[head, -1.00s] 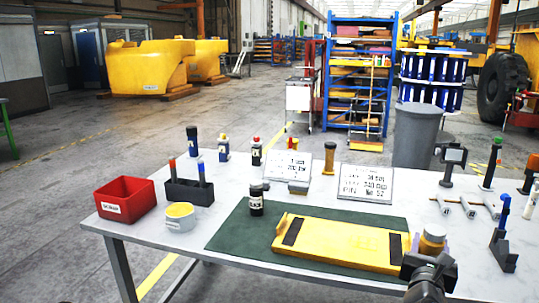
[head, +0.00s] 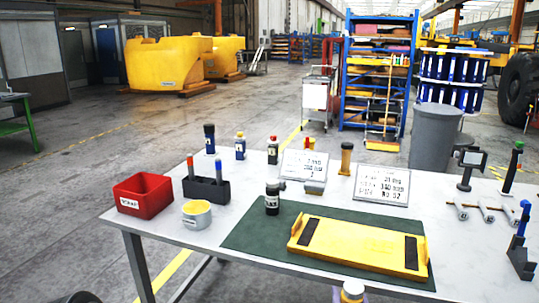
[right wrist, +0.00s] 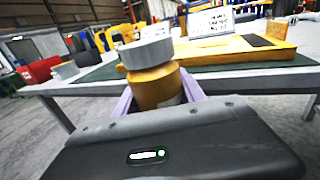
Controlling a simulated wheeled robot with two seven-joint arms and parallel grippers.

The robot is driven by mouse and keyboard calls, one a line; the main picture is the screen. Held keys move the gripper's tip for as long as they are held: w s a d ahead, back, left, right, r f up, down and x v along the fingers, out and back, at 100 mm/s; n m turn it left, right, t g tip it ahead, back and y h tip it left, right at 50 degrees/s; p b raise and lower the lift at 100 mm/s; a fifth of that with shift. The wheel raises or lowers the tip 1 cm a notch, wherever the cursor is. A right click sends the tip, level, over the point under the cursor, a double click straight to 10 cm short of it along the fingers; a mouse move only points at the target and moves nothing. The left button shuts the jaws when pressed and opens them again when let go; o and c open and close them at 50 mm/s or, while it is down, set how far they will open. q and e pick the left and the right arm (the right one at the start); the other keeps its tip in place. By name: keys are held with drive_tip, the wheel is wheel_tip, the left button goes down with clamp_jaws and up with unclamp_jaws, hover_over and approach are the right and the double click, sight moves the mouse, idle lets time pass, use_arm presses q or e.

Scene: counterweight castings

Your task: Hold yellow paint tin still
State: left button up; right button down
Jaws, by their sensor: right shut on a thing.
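The yellow paint tin (head: 197,214) stands upright on the table, a short pale tin with yellow on top, in front of the dark pen holder. No gripper touches it in the head view. My right gripper (right wrist: 157,93) is shut on an amber jar with a pale grey lid (right wrist: 148,53), its lilac fingers on either side. The jar is roughly upright, in front of the table's near edge; its top also shows at the bottom of the head view (head: 352,291). My left gripper is not in view.
A red bin (head: 143,196) and the pen holder (head: 206,190) stand near the tin. A black-capped bottle (head: 272,198) and a yellow casting (head: 360,245) are on the green mat (head: 248,236). Bare tabletop lies between tin and mat.

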drive_tip(key=shift+a+r, duration=0.1)
drive_tip(key=s+a+f+n+y, duration=0.2)
drive_tip(key=a+y, duration=0.3)
drive_tip(key=a, duration=0.4)
drive_tip(key=shift+s+f+n+g, duration=0.2)
drive_tip(key=shift+f+n+g, duration=0.2)
drive_tip(key=shift+n, duration=0.3)
drive_tip(key=shift+a, duration=0.1)
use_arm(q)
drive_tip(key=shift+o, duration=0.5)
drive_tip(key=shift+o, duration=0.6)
use_arm(e)
drive_tip(key=shift+r, duration=0.1)
